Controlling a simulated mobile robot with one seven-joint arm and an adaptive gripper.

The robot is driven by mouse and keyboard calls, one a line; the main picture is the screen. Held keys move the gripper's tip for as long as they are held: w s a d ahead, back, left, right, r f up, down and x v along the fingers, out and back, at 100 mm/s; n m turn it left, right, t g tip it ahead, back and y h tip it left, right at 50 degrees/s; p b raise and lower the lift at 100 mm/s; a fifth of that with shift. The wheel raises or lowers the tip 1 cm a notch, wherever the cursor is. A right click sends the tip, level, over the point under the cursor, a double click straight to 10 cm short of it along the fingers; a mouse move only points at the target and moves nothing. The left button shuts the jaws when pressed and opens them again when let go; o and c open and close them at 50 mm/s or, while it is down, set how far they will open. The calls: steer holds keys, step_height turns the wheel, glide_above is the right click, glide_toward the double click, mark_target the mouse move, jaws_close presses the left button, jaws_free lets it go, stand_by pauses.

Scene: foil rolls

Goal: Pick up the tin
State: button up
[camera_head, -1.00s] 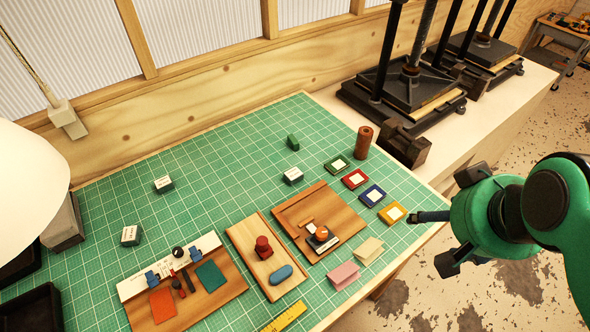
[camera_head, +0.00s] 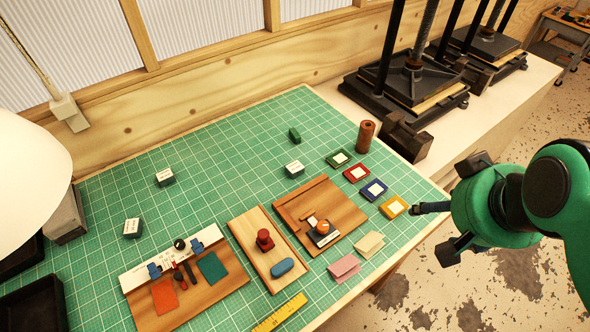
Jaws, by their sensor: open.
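Several small square pads that look like flat tins lie in a row on the green cutting mat (camera_head: 225,155), near its right side. They are a green tin (camera_head: 338,159), a red tin (camera_head: 356,173), a blue tin (camera_head: 373,191) and a yellow tin (camera_head: 393,207), each with a pale centre. I cannot tell which one the task means. My gripper (camera_head: 437,213) is open and empty at the right, past the mat's edge. One dark finger points left, close to the yellow tin in the picture but apart from it.
A brown roll (camera_head: 365,136) stands upright behind the tins. Wooden boards with tools (camera_head: 320,215) and folded pink and cream cards (camera_head: 344,267) lie to the left and front. Black presses (camera_head: 411,85) stand at the back right. Bare floor lies right of the bench.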

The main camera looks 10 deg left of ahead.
steer(key=w+a+r+n+g+p, duration=0.15)
steer(key=w+a, duration=0.35)
steer(key=w, duration=0.6)
steer(key=n+g+p, duration=0.3)
steer(key=n+g, duration=0.1)
steer(key=n, duration=0.4)
glide_above(296, 167)
step_height(296, 167, down, 21)
steer(key=shift+f+m, duration=0.2)
steer(key=shift+m, duration=0.05)
steer(key=shift+f, duration=4.3)
